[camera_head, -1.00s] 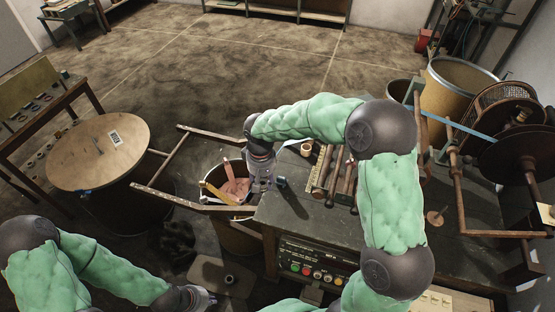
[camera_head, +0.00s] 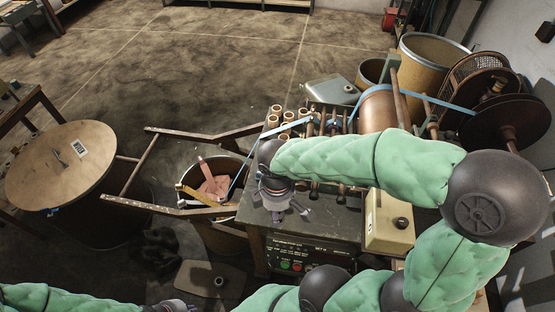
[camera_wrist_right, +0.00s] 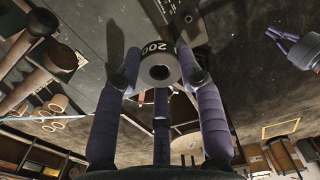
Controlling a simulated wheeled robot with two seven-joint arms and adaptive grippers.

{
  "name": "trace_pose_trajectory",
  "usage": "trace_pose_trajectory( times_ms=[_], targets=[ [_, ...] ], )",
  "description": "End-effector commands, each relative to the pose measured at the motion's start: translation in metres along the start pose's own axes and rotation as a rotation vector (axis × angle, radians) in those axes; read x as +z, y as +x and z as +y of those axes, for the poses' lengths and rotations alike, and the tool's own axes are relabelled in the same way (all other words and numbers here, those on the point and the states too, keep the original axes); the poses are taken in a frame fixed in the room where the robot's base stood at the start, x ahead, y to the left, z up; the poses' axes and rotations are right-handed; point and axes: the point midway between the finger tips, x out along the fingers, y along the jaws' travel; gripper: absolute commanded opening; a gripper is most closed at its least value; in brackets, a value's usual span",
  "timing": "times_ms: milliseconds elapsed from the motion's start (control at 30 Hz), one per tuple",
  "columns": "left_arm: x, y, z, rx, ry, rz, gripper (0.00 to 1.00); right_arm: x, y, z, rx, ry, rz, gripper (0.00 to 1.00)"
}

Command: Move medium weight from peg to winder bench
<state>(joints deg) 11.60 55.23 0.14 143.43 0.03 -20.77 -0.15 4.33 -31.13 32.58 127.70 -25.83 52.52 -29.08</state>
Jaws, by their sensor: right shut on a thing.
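My right gripper (camera_head: 278,212) is over the front left corner of the winder bench (camera_head: 338,216), pointing down. In the right wrist view its fingers (camera_wrist_right: 160,85) are closed around a small grey ring-shaped weight (camera_wrist_right: 158,66) marked 200. The weight has a dark centre hole. The bench top (camera_wrist_right: 80,45) shows beyond it, with a shadow on it. In the head view the weight is hard to make out between the fingers. The peg cannot be made out.
A beige box (camera_head: 388,222), wooden-handled rods, several paper tubes (camera_head: 285,120) and a copper drum (camera_head: 376,108) occupy the bench. A bin with scraps (camera_head: 215,190) and wooden rails (camera_head: 170,208) stand left of it. A round-topped drum (camera_head: 60,165) is farther left.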

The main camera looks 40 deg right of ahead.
Motion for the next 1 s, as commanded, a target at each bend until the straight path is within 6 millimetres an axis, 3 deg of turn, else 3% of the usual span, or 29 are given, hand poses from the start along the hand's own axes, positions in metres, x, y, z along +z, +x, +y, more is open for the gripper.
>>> trace_pose_trajectory(
  times_ms=[167, 600, 800, 1000],
  targets=[
    [0.000, 0.005, -0.002, 0.000, 0.000, 0.000, 0.00, 0.001, 0.007, 0.004, 0.000, -0.020, 0.000, 0.00],
    [-0.001, 0.032, -0.011, 0.000, 0.000, 0.000, 0.00, -0.035, 0.051, 0.084, -0.002, -0.019, -0.001, 0.00],
    [-0.002, 0.044, -0.016, 0.000, 0.000, 0.000, 0.00, -0.046, 0.082, 0.107, 0.000, -0.020, -0.001, 0.00],
    [-0.002, 0.047, -0.017, 0.000, 0.000, 0.000, 0.00, -0.050, 0.091, 0.117, 0.001, -0.020, 0.001, 0.00]
  ],
)
